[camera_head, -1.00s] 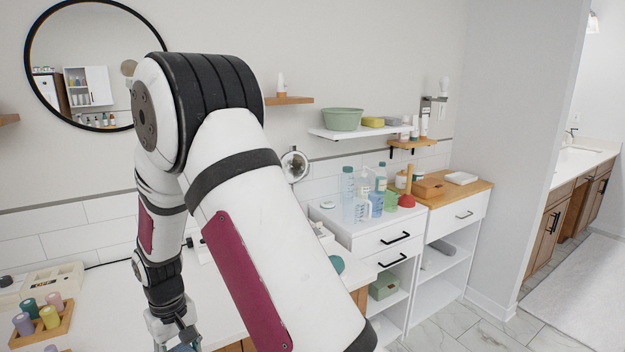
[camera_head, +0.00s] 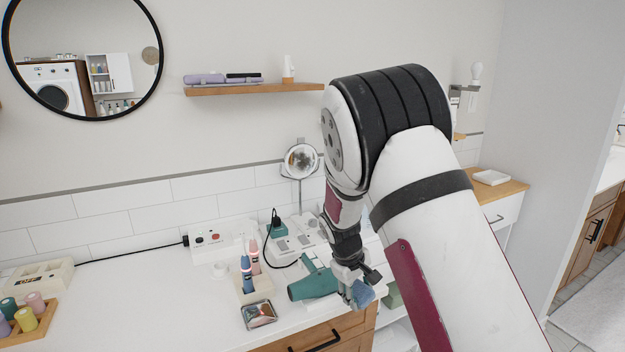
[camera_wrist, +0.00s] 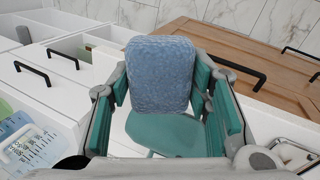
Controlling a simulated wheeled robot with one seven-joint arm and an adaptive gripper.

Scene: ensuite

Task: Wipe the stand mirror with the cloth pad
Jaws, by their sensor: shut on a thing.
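My gripper (camera_head: 352,284) is shut on the blue cloth pad (camera_head: 362,294). In the wrist view the textured pad (camera_wrist: 160,76) sits between the two fingers. The head view shows the gripper low, near the counter's front edge, just right of a teal hair dryer (camera_head: 314,284). The stand mirror (camera_head: 301,161) is a small round mirror on a thin stand at the back of the counter, up and left of the gripper. The pad is well apart from it. The mirror is not seen in the wrist view.
The white counter (camera_head: 150,300) holds a power strip (camera_head: 222,237), brushes in a holder (camera_head: 250,280), a shiny small tray (camera_head: 259,314) and a cable. A wooden shelf (camera_head: 255,89) is above the mirror. A large round mirror (camera_head: 85,55) hangs on the wall at left.

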